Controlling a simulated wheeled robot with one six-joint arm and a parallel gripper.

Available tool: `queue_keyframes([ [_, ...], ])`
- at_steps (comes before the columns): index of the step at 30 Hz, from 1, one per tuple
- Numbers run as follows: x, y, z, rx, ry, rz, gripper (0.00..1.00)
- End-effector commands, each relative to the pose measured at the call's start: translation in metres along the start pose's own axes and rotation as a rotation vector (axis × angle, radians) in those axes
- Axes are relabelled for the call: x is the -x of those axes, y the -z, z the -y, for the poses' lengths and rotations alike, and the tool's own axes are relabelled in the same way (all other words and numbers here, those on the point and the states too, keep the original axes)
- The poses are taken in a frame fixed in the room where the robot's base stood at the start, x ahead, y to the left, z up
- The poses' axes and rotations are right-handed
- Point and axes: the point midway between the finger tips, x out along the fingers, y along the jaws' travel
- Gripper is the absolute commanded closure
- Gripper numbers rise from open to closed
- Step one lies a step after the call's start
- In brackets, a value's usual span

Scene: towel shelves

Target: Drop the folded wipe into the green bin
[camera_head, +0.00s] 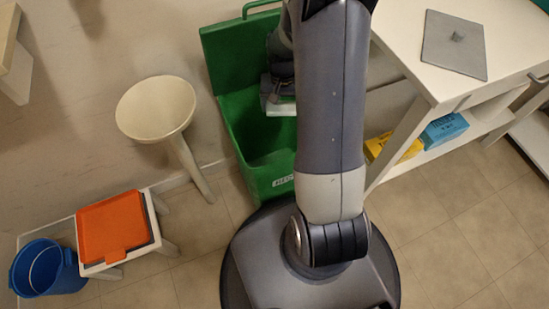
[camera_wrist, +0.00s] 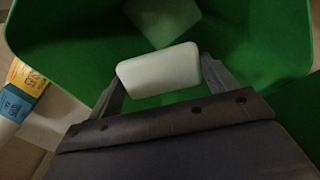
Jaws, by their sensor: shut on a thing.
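The green bin (camera_head: 258,151) stands open against the wall in the head view, partly hidden behind my arm. Its green inside (camera_wrist: 262,45) fills most of the wrist view. The folded wipe (camera_wrist: 160,72) is a pale, rounded block between the two fingers of my gripper (camera_wrist: 165,85). My gripper is shut on it and holds it over the bin's opening. In the head view my gripper (camera_head: 278,92) points down at the bin, with the pale wipe (camera_head: 279,108) just below it. Another pale thing (camera_wrist: 162,20) lies deeper in the bin.
A round cream stool (camera_head: 156,107) stands left of the bin. An orange tray (camera_head: 113,228) on a small white stand and a blue bucket (camera_head: 47,268) are at lower left. A white shelf unit (camera_head: 505,40) with yellow (camera_head: 394,147) and blue (camera_head: 444,129) boxes stands right.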

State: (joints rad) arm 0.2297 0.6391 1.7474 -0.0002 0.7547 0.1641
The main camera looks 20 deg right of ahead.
Motion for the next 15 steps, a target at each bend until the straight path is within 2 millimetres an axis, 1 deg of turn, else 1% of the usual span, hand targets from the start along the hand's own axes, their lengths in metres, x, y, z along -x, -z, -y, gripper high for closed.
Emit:
queue_keyframes([
  [1,0.0003,0.0000,0.0000,0.000,0.000,0.000,0.44],
  [2,0.0003,0.0000,0.0000,0.000,0.000,0.000,0.17],
  [3,0.0002,0.0000,0.0000,0.000,0.000,0.000,0.14],
  [8,0.0002,0.0000,0.0000,0.000,0.000,0.000,0.01],
  [15,0.0013,0.0000,0.0000,0.000,0.000,0.000,0.00],
])
